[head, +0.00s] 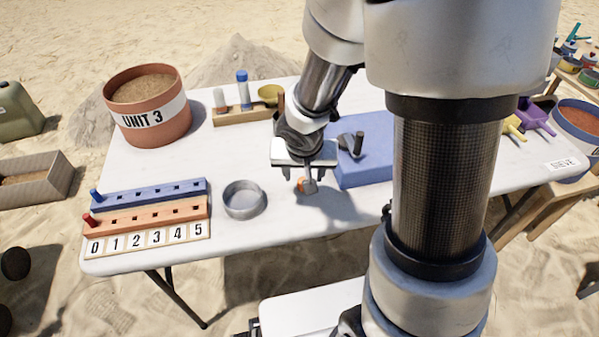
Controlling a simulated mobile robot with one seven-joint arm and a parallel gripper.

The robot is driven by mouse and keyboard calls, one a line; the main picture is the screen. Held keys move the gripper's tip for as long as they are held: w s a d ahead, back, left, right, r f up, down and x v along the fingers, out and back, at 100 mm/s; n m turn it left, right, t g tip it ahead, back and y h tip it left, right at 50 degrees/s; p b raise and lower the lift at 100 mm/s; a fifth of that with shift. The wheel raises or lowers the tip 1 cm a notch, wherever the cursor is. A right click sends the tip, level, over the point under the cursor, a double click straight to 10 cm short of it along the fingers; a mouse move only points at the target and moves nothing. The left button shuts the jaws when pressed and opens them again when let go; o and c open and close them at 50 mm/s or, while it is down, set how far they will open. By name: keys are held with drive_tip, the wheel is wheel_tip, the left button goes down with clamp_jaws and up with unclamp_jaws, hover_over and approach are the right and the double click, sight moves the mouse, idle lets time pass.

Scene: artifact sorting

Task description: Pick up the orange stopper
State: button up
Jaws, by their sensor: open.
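The orange stopper (300,184) is a small orange piece on the white table, just below my gripper and partly covered by a small grey part beside it. My gripper (302,178) points down over it, with its fingers apart. The fingers look close above or around the stopper; I cannot tell whether they touch it.
A grey round dish (244,200) stands left of the gripper. A blue block (365,165) lies close on the right. Blue (150,196) and orange (150,220) peg rails, a "UNIT 3" bucket (147,108) and a wooden rack (240,116) stand farther left.

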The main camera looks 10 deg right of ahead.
drive_tip(key=b+x, duration=0.2)
drive_tip(key=x, duration=0.3)
drive_tip(key=c, duration=1.1)
